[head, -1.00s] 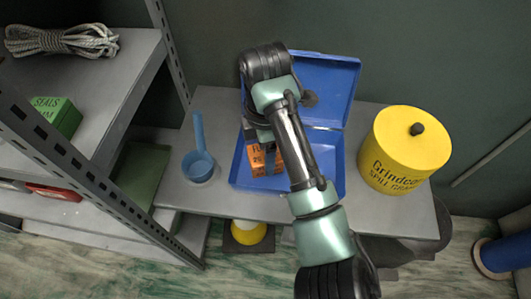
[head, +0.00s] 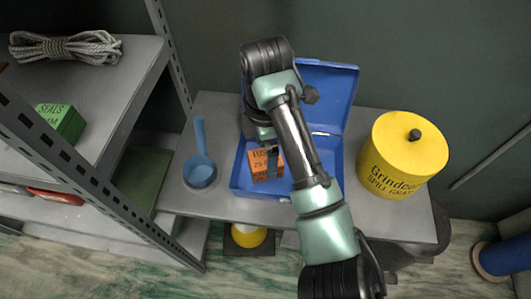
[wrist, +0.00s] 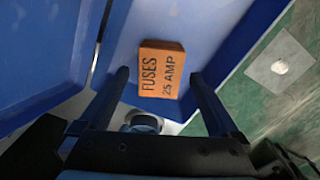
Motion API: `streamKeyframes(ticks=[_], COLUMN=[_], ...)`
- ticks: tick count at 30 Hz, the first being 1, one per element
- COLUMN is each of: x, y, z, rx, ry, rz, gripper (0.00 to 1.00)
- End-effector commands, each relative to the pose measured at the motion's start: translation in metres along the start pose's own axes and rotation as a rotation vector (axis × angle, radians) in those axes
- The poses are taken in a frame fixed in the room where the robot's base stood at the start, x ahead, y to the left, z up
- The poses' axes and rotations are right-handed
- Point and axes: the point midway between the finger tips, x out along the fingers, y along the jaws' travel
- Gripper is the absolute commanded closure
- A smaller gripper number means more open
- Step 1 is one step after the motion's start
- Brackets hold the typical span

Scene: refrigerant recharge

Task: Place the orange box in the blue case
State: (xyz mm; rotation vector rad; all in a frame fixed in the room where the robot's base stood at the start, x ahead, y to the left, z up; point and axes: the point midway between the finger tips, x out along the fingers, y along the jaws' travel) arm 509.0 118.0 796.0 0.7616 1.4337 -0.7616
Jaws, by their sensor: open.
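The orange box (head: 258,166), marked FUSES 25 AMP, lies inside the blue case (head: 241,178), toward its left side. The case is open on the grey table, with its lid (head: 335,90) raised at the back. My gripper (head: 270,154) is over the left part of the case, pointing down at the box. In the wrist view, the fingers (wrist: 160,74) are spread to either side of the box (wrist: 162,66), with a gap on each side. The box rests on the blue floor of the case. My arm hides the middle of the case.
A yellow drum (head: 403,155) stands to the right. A metal shelf (head: 115,75) on the left holds a green box (head: 68,122) and rope (head: 65,46).

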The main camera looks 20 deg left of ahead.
Motion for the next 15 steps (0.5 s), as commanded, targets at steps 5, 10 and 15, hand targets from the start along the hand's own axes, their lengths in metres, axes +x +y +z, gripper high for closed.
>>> streamKeyframes(ticks=[5, 10, 15], x=[-0.046, -0.078, -0.095], y=[0.0, 0.0, 0.0], z=[0.002, 0.001, 0.001], rx=[0.001, 0.001, 0.0], ry=[-0.004, -0.004, -0.002], rz=[0.001, 0.0, 0.0], gripper=[0.02, 0.02, 0.02])
